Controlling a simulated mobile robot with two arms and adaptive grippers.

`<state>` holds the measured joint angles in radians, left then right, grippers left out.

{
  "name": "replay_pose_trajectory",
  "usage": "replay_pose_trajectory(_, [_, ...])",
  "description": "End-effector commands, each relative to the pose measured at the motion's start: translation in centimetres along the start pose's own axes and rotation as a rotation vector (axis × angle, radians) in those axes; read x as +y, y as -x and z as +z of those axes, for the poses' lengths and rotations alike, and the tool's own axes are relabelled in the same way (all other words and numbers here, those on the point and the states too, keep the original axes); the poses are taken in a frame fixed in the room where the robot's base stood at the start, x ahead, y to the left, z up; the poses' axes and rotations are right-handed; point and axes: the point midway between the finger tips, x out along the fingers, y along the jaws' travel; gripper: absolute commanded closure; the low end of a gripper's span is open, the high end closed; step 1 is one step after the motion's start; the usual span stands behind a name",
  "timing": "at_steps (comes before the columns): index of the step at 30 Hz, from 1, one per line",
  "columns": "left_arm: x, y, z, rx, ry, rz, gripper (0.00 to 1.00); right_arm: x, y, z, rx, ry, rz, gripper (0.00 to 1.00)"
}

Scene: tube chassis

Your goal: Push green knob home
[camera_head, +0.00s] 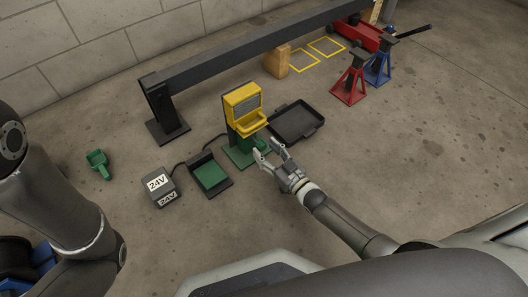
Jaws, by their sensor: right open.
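A yellow unit with a grey panel (243,101) stands on a green base (237,157) on the concrete floor, in the middle of the head view. A small green part (260,143) shows low at the unit's front right, which may be the green knob; it is too small to tell how far in it sits. My right gripper (266,148) is open, with its fingertips close to this green part. I cannot tell whether they touch it. My left arm shows at the left, but its gripper is out of view.
A black tray (294,122) lies right of the yellow unit. A green-padded black dock (210,173) and a 24V box (159,186) lie left. A green scoop-like piece (98,162) lies farther left. A dark beam (235,50) spans behind. Red (351,80) and blue (379,66) stands are at right.

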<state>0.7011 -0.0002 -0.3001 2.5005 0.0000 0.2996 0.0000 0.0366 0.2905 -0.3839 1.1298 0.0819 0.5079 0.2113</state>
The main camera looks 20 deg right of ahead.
Motion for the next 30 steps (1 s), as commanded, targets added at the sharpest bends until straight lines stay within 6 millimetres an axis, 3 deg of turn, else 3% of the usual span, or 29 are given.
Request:
replay_pose_trajectory(6, [0.2, 0.9, -0.3, 0.000, 0.000, 0.000, 0.05, 0.0, -1.6, 0.0, 0.000, 0.000, 0.000, 0.51])
replay_pose_trajectory(14, [0.2, 0.8, -0.3, 0.001, 0.000, 0.001, 0.05, 0.0, -1.7, -0.1, -0.001, 0.000, 0.000, 0.51])
replay_pose_trajectory(25, [0.2, 0.8, -0.3, 0.001, 0.000, 0.001, 0.05, 0.0, -1.6, 0.0, -0.001, 0.000, 0.000, 0.97])
replay_pose_trajectory(30, [0.2, 0.8, -0.3, 0.000, 0.000, 0.001, 0.05, 0.0, -1.6, 0.0, -0.001, 0.000, 0.000, 1.00])
